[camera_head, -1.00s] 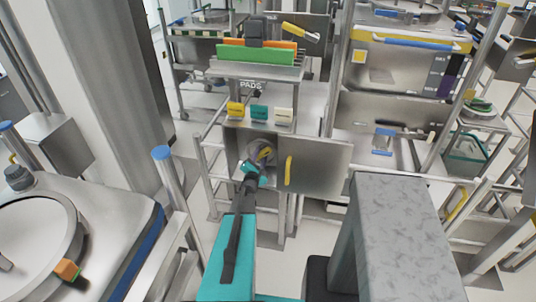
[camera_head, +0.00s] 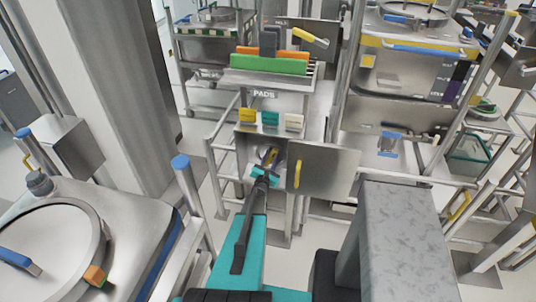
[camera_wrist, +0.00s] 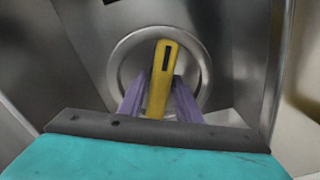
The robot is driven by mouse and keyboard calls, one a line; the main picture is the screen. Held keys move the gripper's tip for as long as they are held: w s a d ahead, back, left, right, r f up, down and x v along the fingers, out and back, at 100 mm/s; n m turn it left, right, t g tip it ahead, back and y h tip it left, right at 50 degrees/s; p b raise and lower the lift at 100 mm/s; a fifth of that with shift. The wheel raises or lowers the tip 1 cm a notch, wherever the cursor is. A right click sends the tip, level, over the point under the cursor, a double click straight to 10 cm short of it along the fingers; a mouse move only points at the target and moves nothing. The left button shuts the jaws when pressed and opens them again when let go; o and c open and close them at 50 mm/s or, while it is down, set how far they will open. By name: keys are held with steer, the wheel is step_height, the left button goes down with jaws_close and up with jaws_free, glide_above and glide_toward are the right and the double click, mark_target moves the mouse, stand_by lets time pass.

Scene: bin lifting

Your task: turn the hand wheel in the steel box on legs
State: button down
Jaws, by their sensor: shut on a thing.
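The steel box on legs (camera_head: 244,152) stands ahead in the head view, its door (camera_head: 330,170) swung open to the right. In the wrist view the hand wheel (camera_wrist: 118,63) is a round steel ring at the box's back wall, with a yellow handle (camera_wrist: 165,58) across it. My gripper (camera_wrist: 157,98) has its two purple fingers on either side of the yellow handle, shut on it. In the head view my gripper (camera_head: 268,167) reaches inside the box, and the arm hides much of the wheel.
The open door carries a yellow handle bar (camera_head: 297,174). Above the box are coloured pad boxes (camera_head: 269,118) and a rack with green and orange boards (camera_head: 268,64). A steel vessel (camera_head: 60,245) stands close on the left. A blue-capped post (camera_head: 181,162) rises beside it.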

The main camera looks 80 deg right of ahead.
steer(key=shift+s+r+p, duration=0.15)
steer(key=shift+p, duration=0.3)
steer(key=c, duration=1.5)
jaws_free()
steer(key=shift+a, duration=0.1)
steer(key=shift+w+a, duration=0.15)
steer(key=shift+a, duration=3.25)
steer(key=shift+w+a, duration=0.15)
steer(key=shift+a, duration=3.25)
